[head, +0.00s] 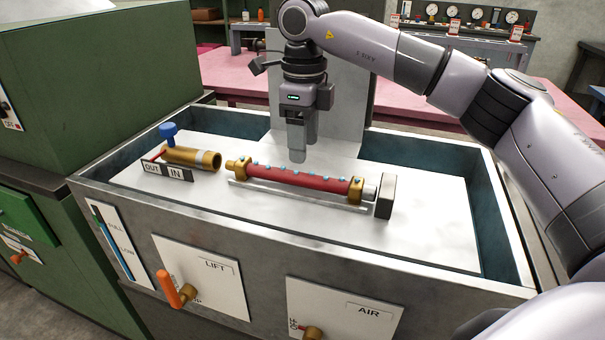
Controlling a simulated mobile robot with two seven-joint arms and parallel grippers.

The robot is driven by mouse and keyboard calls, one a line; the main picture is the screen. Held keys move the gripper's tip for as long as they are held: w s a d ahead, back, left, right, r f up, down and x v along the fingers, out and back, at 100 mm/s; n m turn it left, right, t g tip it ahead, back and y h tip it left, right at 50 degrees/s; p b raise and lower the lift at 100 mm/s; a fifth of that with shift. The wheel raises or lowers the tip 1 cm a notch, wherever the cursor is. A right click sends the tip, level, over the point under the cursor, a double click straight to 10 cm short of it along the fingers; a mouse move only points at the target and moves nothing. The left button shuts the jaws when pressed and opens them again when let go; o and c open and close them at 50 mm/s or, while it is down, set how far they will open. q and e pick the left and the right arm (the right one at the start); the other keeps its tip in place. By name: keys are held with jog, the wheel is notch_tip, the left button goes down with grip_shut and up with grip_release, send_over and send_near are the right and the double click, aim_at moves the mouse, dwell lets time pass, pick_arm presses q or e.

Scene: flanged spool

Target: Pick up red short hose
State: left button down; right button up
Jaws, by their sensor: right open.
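The red short hose (302,180) lies on the white plate of the grey tank, a little right of the picture's middle. It has brass end fittings and several small light-blue spots along its top. A thin rail runs along its near side. My right gripper (297,157) points down just above and behind the hose's middle, apart from it as far as I can tell. Its fingers are seen nearly edge-on, and nothing shows between them. My left gripper is out of view.
A brass valve (190,157) with a blue knob and an OUT/IN label stands left of the hose. A dark block (385,196) stands at the hose's right end. The tank's rim (300,246) surrounds the plate. The plate's right part is clear. A green cabinet (90,80) rises at left.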

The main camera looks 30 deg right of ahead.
aim_at(303, 174)
notch_tip(303, 174, down, 6)
jog(key=shift+a+f, duration=0.1)
jog(key=shift+f, duration=0.1)
jog(key=shift+r, duration=0.1)
grip_shut()
